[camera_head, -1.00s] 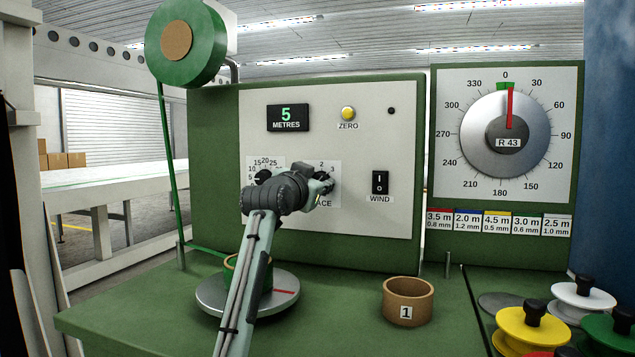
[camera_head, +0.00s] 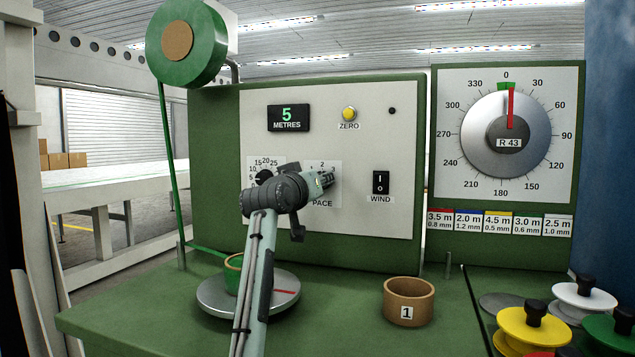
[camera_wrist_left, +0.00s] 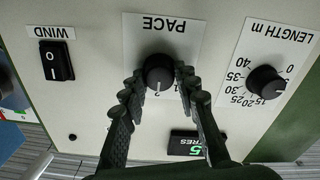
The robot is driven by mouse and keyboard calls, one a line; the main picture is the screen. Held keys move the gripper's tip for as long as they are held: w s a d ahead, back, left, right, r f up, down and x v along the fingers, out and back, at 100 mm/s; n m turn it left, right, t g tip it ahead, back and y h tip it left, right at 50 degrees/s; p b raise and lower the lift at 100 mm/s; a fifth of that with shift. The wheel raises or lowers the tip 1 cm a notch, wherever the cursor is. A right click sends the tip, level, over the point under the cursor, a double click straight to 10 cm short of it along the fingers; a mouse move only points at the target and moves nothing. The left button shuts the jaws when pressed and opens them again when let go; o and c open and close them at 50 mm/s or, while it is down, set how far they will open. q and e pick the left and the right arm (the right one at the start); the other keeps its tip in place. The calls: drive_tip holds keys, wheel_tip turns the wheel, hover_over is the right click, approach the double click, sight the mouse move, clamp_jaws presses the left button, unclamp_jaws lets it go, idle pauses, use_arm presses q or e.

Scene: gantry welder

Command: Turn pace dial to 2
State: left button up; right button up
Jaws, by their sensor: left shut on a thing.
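The pace dial (camera_wrist_left: 159,73) is a round black knob on a white plate marked PACE, seen upside down in the left wrist view. My left gripper (camera_wrist_left: 158,77) is shut on it, with one dark finger on each side. A pale mark on the dial appears to face the 2, though this is small. A 1 shows beside the right finger; the 3 is hidden there. In the head view my left gripper (camera_head: 330,181) covers the dial, and the 2 shows above it. My right gripper is in neither view.
The length dial (camera_wrist_left: 265,81) is close beside the pace dial. The wind switch (camera_head: 380,183) is to the right, and the display (camera_head: 288,118) reads 5 metres. A cardboard ring (camera_head: 408,302) marked 1 stands on the green bench.

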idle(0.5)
use_arm(q)
drive_tip(key=o, duration=1.2)
drive_tip(key=shift+c, duration=0.2)
drive_tip(key=v, duration=1.2)
